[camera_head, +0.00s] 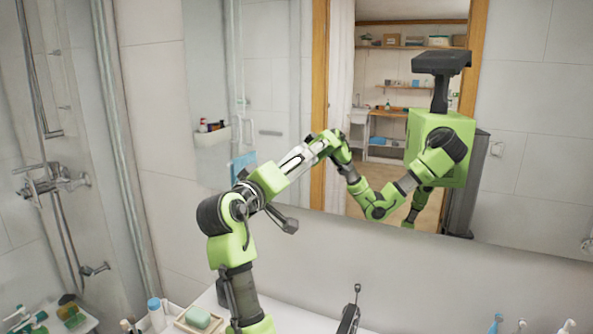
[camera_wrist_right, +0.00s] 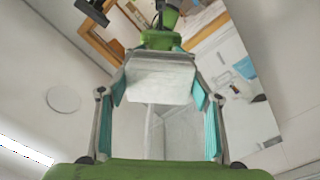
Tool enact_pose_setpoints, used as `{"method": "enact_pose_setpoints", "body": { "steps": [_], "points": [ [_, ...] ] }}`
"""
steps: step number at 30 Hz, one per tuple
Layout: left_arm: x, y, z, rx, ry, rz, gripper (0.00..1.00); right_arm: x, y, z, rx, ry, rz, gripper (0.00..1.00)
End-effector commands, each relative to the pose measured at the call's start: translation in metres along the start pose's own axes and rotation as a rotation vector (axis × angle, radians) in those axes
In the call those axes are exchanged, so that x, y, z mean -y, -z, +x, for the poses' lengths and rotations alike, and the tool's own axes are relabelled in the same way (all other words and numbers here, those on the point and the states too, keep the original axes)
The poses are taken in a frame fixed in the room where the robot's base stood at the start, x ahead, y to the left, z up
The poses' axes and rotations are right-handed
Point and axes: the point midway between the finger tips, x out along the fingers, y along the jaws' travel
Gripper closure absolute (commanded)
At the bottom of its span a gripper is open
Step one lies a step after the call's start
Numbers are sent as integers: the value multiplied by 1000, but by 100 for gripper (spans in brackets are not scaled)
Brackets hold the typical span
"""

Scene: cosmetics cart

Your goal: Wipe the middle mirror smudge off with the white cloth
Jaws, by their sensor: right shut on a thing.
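The wall mirror (camera_head: 280,80) fills the back of the head view and reflects my body and arm. My right gripper (camera_head: 311,152) is raised at the glass, near the mirror's lower middle, and meets its reflection there. In the right wrist view my right gripper (camera_wrist_right: 158,88) has a teal-padded finger on each side of the white cloth (camera_wrist_right: 160,80), shut on it. The cloth looks like a flat pale pad facing the mirror; I cannot tell exact contact with the glass. No smudge can be made out; the arm and cloth hide part of the glass. My left gripper is not in view.
Below the mirror, a faucet (camera_head: 350,312) stands on the white counter. A soap dish with green soap (camera_head: 198,317) and a blue-capped bottle (camera_head: 155,312) are at the lower left. Toothbrushes (camera_head: 496,323) stand at the lower right. Shower fittings (camera_head: 50,183) are on the left.

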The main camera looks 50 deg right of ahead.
Motion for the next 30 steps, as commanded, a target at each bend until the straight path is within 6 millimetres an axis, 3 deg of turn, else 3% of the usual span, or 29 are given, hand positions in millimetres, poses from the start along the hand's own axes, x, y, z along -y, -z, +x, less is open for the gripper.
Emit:
{"method": "enact_pose_setpoints", "body": {
  "steps": [30],
  "points": [
    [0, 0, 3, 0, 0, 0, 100, 48, 49, 0, -1, 0, 0, 59]
  ]
}}
